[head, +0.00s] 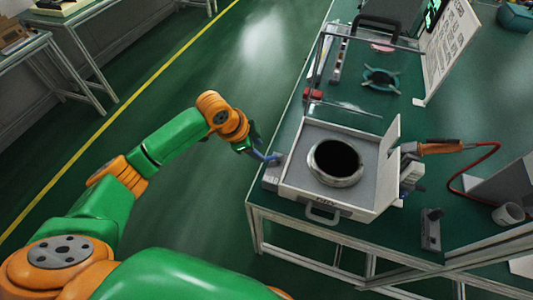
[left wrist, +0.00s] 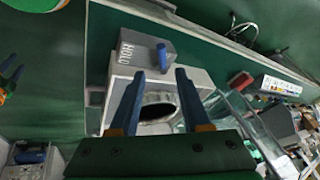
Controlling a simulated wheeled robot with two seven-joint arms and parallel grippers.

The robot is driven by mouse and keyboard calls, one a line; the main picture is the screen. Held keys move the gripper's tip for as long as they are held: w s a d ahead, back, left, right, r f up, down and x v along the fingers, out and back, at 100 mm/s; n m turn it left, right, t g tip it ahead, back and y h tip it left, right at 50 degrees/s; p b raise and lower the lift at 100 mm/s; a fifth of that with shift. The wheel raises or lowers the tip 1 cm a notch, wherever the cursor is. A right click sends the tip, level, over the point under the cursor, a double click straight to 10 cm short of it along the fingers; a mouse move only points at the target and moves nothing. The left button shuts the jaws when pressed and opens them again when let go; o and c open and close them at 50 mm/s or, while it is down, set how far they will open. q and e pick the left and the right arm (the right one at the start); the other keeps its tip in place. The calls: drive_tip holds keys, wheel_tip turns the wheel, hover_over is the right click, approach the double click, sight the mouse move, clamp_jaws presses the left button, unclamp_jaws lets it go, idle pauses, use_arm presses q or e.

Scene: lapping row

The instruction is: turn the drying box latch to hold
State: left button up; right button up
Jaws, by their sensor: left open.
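The drying box (head: 365,195) is a pale box with a round dark opening, on the green bench. Its latch is a grey block at the box's left side, with a blue handle (left wrist: 162,57). The word HOLD (left wrist: 126,50) is printed beside the handle in the left wrist view. My left gripper (left wrist: 160,74) is open and empty, its two fingers pointing at the latch with the handle between and just beyond the tips. In the head view my left gripper (head: 266,156) covers part of the latch. Blue fingers of what looks like my right gripper (left wrist: 11,72) show at the left edge.
A clear guard (head: 365,40) stands behind the box. An orange-handled tool (head: 440,147) with a red cable lies at right. A small grey block with a knob (head: 431,230) stands near the front edge. Green floor is free left of the bench.

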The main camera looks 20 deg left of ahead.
sight(269, 157)
use_arm(q)
drive_tip(key=x, duration=0.6)
drive_tip(key=shift+w+f, duration=0.35)
drive_tip(key=shift+s, duration=0.1)
clamp_jaws()
